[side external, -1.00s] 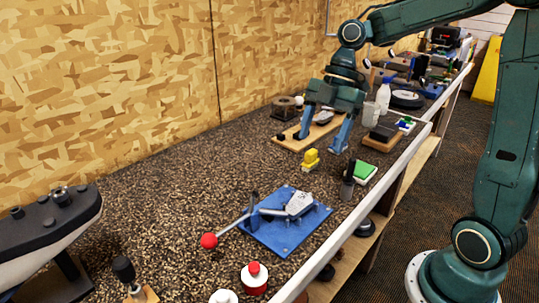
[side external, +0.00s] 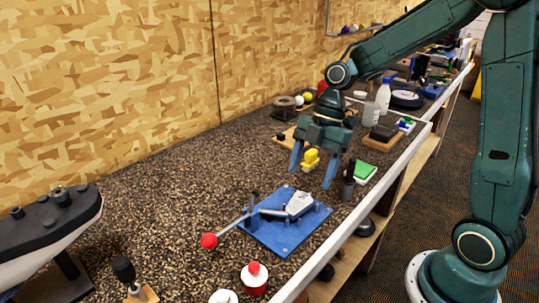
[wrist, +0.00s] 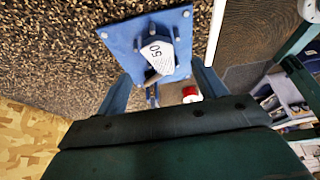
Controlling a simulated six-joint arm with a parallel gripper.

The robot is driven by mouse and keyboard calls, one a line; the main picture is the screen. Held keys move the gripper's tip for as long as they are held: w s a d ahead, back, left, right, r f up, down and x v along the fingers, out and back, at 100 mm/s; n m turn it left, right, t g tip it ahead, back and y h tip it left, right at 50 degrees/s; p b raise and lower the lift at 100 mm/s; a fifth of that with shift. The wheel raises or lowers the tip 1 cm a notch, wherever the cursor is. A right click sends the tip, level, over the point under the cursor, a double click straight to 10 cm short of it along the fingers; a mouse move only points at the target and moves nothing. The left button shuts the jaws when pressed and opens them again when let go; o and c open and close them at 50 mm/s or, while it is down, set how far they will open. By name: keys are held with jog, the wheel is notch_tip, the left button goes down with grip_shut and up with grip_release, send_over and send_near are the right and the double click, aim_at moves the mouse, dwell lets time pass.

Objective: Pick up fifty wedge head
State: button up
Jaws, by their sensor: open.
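The fifty wedge head (side external: 299,204) is a silver club head on a blue plate (side external: 283,245). Its short neck points left towards a clamp with a lever ending in a red ball (side external: 209,240). In the wrist view the wedge head (wrist: 159,55) shows a "50" on its face, on the blue plate (wrist: 122,38). My gripper (side external: 312,178) is open and empty, above and just behind the wedge head. In the wrist view my fingers (wrist: 160,77) stand apart on either side of it, without visible contact.
A small yellow object (side external: 310,160) and a dark cup (side external: 348,182) stand near my fingers. A green-topped box (side external: 365,172) lies by the bench edge.

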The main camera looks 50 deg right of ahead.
aim_at(301, 199)
jog(key=shift+a+f, duration=0.1)
jog(key=shift+f, duration=0.15)
jog(key=shift+f, duration=0.1)
jog(key=shift+x, duration=2.5)
jog(key=shift+c, duration=0.2)
jog(key=c, duration=1)
